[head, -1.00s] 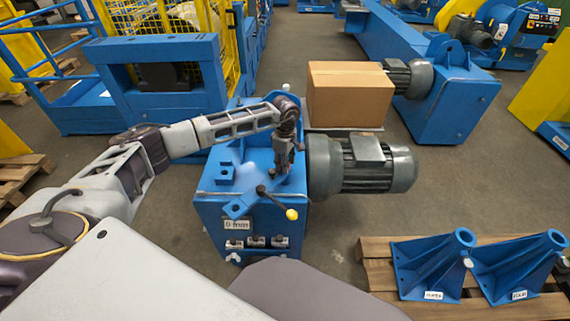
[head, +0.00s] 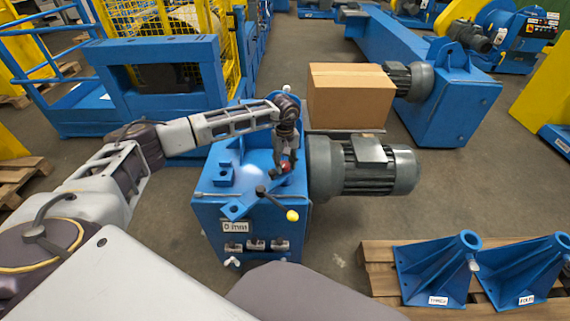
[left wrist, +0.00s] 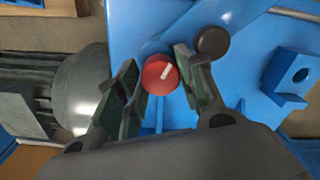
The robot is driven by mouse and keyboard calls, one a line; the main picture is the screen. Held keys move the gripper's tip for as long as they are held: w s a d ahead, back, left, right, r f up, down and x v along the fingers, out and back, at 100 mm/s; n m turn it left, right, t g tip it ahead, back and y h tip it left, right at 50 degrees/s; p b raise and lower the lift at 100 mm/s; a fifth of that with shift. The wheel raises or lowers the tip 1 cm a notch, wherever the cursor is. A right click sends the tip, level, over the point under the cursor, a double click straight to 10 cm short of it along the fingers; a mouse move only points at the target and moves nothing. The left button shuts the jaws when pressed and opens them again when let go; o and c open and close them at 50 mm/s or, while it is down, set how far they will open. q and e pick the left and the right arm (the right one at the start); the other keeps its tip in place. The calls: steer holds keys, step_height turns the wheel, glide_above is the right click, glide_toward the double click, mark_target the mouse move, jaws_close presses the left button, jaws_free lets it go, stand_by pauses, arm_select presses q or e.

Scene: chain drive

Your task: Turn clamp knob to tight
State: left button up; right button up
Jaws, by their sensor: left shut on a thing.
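The clamp knob (left wrist: 160,74) is a round red knob with a white pointer mark, between the two fingers of my left gripper (left wrist: 158,80) in the left wrist view. The fingers are shut on its sides. The white mark points up and to the right in that view. In the head view my left gripper (head: 286,164) reaches down over the blue machine housing (head: 215,210), and a bit of red shows at its fingertips. The knob's base is mostly hidden by the fingers. My right gripper is not in view.
A grey motor (head: 375,168) juts out to the right. A cardboard box (head: 348,97) stands behind it. Blue brackets (head: 435,272) sit on a pallet at the lower right.

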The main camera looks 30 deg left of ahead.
mark_target(285, 164)
arm_select(q)
steer(key=shift+m, duration=0.5)
steer(key=o, duration=1)
steer(key=shift+r, duration=0.1)
steer(key=shift+r, duration=3.9)
